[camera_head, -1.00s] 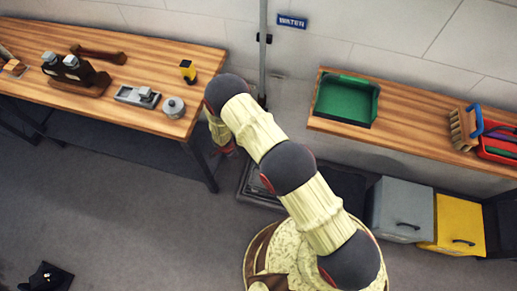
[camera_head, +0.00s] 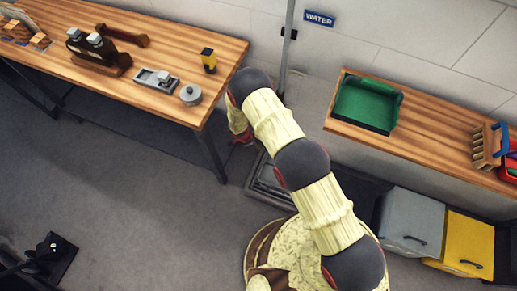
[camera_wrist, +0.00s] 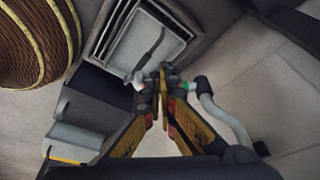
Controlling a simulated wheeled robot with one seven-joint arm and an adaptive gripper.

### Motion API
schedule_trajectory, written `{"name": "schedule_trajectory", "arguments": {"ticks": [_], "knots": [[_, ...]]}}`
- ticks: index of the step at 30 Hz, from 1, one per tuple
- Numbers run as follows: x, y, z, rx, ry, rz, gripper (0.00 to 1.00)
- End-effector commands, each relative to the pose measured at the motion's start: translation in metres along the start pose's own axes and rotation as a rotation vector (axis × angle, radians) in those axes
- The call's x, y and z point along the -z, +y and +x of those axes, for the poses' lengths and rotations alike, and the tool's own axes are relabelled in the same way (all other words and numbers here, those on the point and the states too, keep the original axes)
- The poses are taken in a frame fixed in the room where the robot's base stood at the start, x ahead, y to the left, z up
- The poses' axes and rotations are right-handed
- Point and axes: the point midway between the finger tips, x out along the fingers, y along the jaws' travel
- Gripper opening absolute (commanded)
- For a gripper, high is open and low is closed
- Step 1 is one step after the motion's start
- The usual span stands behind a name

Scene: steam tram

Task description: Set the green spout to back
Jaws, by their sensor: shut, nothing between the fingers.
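In the wrist view my gripper (camera_wrist: 162,85) is shut and empty, its yellow and black fingers meeting near the picture's middle. In the head view my arm's end is beside the upright grey pipe (camera_head: 288,45), and my fingers and the spout are hidden there.
A grey floor basin (camera_wrist: 140,45) lies beyond the fingertips. A blue WATER sign (camera_head: 319,19) is on the wall. A wooden table (camera_head: 110,75) stands left, a shelf (camera_head: 430,135) with a green tray (camera_head: 367,104) right. Grey (camera_head: 412,220) and yellow (camera_head: 465,245) bins stand below.

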Motion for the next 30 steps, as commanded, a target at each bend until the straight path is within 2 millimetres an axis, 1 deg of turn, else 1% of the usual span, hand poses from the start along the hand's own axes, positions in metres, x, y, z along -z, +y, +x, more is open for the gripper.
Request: {"name": "schedule_trajectory", "arguments": {"ticks": [1, 11, 12, 15, 18, 22, 30], "knots": [[-0.001, 0.001, 0.015, -0.002, 0.0, 0.001, 0.0], [-0.001, 0.001, 0.079, -0.002, 0.0, 0.0, 0.0], [0.007, -0.001, 0.08, -0.001, 0.0, 0.004, 0.0], [0.02, 0.0, 0.085, 0.0, 0.0, 0.003, 0.0], [0.028, -0.001, 0.089, 0.001, -0.001, 0.002, 0.0], [0.034, 0.0, 0.091, 0.001, -0.001, 0.001, 0.0], [0.035, 0.0, 0.091, 0.001, -0.001, 0.001, 0.0]]}}
